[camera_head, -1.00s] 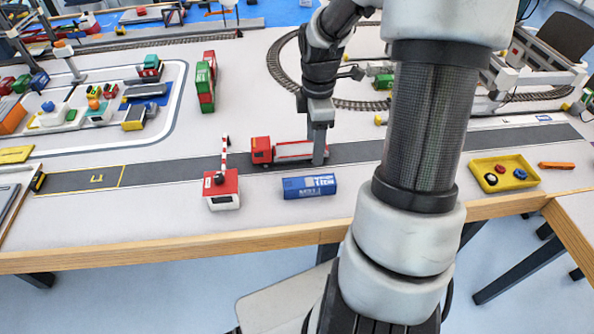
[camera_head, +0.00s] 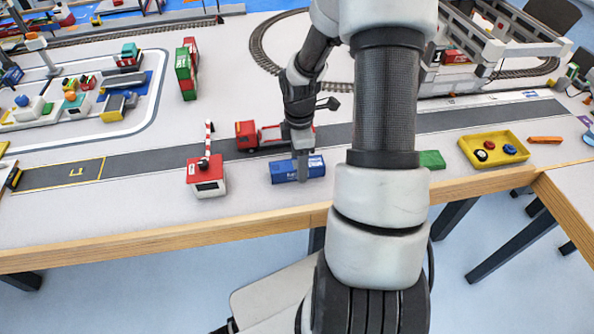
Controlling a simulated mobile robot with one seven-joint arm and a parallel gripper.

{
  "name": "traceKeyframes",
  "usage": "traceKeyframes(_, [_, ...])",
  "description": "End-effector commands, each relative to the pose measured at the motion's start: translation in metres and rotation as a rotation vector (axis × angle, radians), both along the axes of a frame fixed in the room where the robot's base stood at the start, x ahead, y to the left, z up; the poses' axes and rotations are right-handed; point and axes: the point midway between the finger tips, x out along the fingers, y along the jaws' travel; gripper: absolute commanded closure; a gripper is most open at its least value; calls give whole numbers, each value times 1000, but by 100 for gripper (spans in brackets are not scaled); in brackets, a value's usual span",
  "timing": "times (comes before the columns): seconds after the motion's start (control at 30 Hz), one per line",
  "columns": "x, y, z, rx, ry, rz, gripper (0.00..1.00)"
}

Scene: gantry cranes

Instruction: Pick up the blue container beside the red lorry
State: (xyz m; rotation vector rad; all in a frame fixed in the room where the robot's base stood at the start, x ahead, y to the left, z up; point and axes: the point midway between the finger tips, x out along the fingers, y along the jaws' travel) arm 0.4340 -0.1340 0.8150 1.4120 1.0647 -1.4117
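The blue container (camera_head: 283,173) with white lettering lies on the table just in front of the road. The red lorry (camera_head: 246,136) stands on the road behind it, its bed partly hidden by my arm. My gripper (camera_head: 303,172) points down at the right half of the container. Its fingers overlap the container in this view and cover part of its side. I cannot tell whether they are closed on it. The container appears to rest on the table.
A red-and-white barrier hut (camera_head: 206,177) stands close to the container's left. A green block (camera_head: 431,159) and a yellow tray (camera_head: 497,147) with small round pieces lie to the right. The table's wooden front edge (camera_head: 200,238) is near, with bare tabletop before it.

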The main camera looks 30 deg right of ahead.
Motion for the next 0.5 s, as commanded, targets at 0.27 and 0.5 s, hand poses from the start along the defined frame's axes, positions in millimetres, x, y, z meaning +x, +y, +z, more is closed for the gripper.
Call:
traceKeyframes(0.27, [0, 0, -15, 0, -1, -1, 43])
traceKeyframes(0.5, [0, 0, -15, 0, -1, -1, 73])
